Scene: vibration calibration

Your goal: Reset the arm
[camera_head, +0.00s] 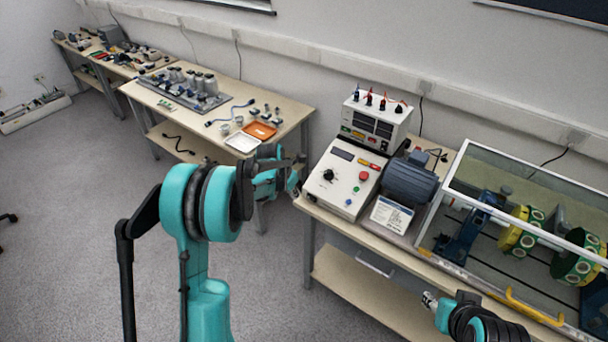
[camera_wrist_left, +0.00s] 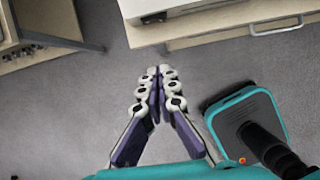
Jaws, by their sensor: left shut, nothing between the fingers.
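My left arm rises from the bottom left in the head view, bent at a large teal joint. Its gripper (camera_head: 293,181) is small and partly hidden there, in front of the gap between two benches. In the left wrist view the left gripper (camera_wrist_left: 158,75) is shut with its jointed fingers together and nothing between them, above the grey floor. My right arm (camera_head: 480,322) shows at the bottom right of the head view, by the front of the right bench.
The right bench (camera_head: 345,277) carries a control box (camera_head: 345,180), a grey-blue motor (camera_head: 410,180) and a glass-covered rig (camera_head: 520,225) with a yellow handle. The left bench (camera_head: 290,108) holds an orange tray (camera_head: 260,130), a white tray and small parts. Floor (camera_head: 80,200) is clear at left.

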